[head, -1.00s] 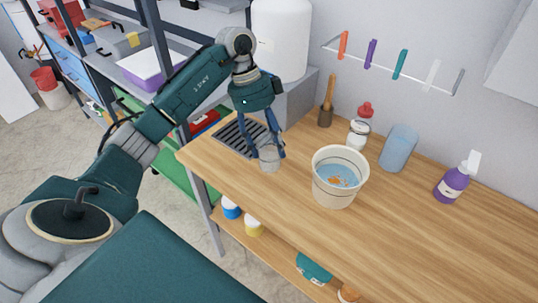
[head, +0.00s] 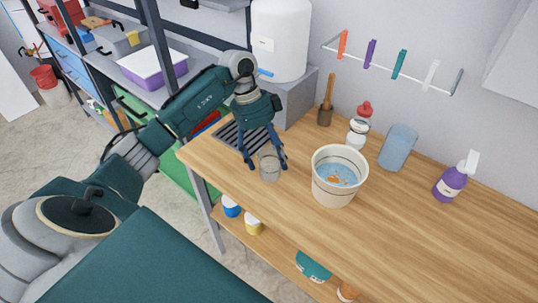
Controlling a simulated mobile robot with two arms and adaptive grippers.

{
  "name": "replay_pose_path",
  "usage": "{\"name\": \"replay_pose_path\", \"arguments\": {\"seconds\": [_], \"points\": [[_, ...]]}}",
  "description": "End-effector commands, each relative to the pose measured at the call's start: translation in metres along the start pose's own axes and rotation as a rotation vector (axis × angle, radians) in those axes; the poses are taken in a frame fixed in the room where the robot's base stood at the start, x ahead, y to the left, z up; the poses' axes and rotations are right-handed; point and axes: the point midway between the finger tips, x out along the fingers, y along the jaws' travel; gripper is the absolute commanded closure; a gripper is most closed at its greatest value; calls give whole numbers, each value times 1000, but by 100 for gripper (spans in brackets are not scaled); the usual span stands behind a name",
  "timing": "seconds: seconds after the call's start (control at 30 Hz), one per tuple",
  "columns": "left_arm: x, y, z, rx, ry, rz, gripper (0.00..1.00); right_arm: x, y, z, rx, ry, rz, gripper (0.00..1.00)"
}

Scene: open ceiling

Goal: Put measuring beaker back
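The measuring beaker (head: 270,168) is a small clear glass vessel. It stands upright on the wooden table, between the dark slatted drain grate and the white bucket. My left gripper (head: 266,166) is above and around the beaker with its fingers spread, one on each side. The fingers look apart from the glass, though contact on the far side is hard to tell. My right gripper is not in view.
A white bucket (head: 338,188) with water and orange fish stands right of the beaker. The slatted grate (head: 236,140) lies to the left. Behind are a brush holder (head: 325,116), a red-capped bottle (head: 359,130), a blue pitcher (head: 398,148) and a purple bottle (head: 451,184). The front right tabletop is clear.

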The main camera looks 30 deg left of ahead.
Motion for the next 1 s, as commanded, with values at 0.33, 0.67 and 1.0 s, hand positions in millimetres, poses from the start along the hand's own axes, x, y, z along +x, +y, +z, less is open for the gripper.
{"name": "replay_pose_path", "arguments": {"seconds": [0.33,0.67,1.0], "points": [[-19,-2,1,0,0,-6,25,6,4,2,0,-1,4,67],[-88,-2,0,0,1,-5,25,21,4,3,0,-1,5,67],[-121,0,0,-1,0,0,25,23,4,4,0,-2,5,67]]}}
